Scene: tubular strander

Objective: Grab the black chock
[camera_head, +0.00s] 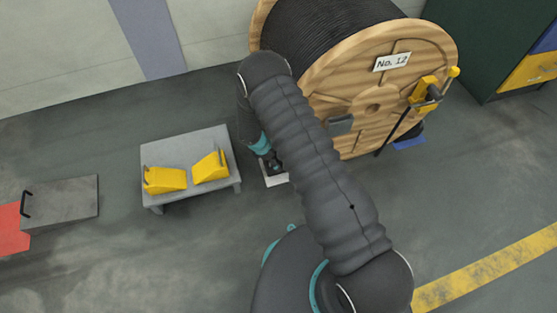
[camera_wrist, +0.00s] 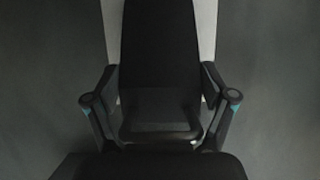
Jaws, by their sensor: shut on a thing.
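My gripper (camera_wrist: 160,88) is shut on the black chock (camera_wrist: 158,45), with one finger on each side of it in the wrist view. The chock is dark, and its far end runs out of the top of that view. In the head view my gripper (camera_head: 271,163) is low beside the wooden cable reel, partly hidden by my arm. The chock cannot be told apart from the gripper there. A pale plate (camera_head: 276,181) shows below the gripper; whether the chock touches it, I cannot tell.
The large wooden reel (camera_head: 388,85) of black cable stands right of the gripper. A low grey table (camera_head: 196,147) with two yellow chocks (camera_head: 165,180) stands to the left. A grey box (camera_head: 65,198) is farther left. The floor in front of the table is clear.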

